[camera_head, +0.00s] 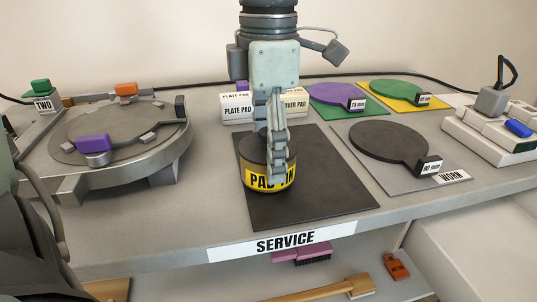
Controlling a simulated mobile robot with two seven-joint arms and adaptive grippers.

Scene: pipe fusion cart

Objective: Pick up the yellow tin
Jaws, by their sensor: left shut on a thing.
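The yellow tin (256,181) is a short round tin with a dark top and a yellow label with black lettering, partly covered by a finger. It is upright over the dark mat (310,205) in the middle of the bench; I cannot tell whether it touches the mat. My left gripper (276,172) points down from above and is shut on the tin, with one finger across its front. The far side of the tin and the other finger are hidden. My right gripper is not in view.
A round grey plate machine (165,150) with a purple block stands at left. White boxes (238,107) stand behind the tin. Purple (335,93), green (395,88) and dark (385,142) pads lie at right. A brush and a wooden-handled tool (325,290) lie on the lower shelf.

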